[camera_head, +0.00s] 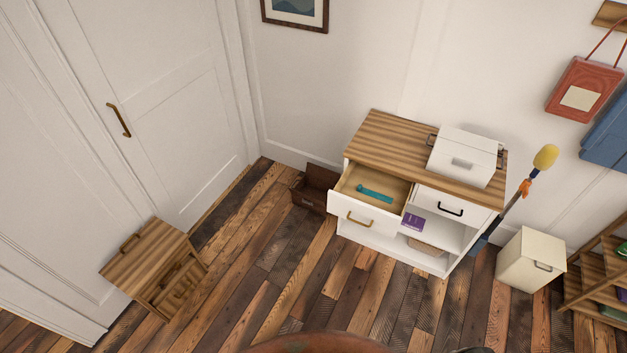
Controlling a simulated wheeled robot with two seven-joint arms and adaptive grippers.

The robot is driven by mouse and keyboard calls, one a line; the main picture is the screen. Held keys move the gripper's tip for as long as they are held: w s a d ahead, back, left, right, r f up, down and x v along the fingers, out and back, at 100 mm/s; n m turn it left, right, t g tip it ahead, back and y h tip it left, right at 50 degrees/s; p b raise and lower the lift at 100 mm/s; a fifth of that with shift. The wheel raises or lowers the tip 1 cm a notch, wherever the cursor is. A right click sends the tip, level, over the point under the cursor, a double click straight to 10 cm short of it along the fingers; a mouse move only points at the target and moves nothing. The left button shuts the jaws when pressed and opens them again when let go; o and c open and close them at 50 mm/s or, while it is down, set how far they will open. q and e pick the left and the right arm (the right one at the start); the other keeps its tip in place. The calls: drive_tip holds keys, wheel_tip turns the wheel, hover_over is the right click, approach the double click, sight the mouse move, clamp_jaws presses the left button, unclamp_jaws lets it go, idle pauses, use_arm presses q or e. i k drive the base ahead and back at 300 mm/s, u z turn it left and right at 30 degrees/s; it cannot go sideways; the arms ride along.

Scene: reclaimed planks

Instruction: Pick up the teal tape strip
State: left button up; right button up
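The teal tape strip (374,193) lies inside the open left drawer (357,219) of a white cabinet with a striped wood top (385,138). The strip looks long and narrow, with a wider end at its left. It rests on the drawer's pale wooden floor, and nothing covers it. Neither of my grippers shows in the head view.
A white box (463,157) stands on the cabinet top. The right drawer (447,205) is shut; a purple item (413,222) sits on the shelf below. A dark brown crate (315,188), a cream bin (530,259) and a wooden box (152,268) stand on the floor. Planks before the cabinet are clear.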

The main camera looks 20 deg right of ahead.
sight(370, 193)
drive_tip(key=u, duration=0.5)
drive_tip(key=i, duration=1.35)
drive_tip(key=z, duration=1.1)
drive_tip(key=i, duration=0.55)
drive_tip(key=z, duration=0.5)
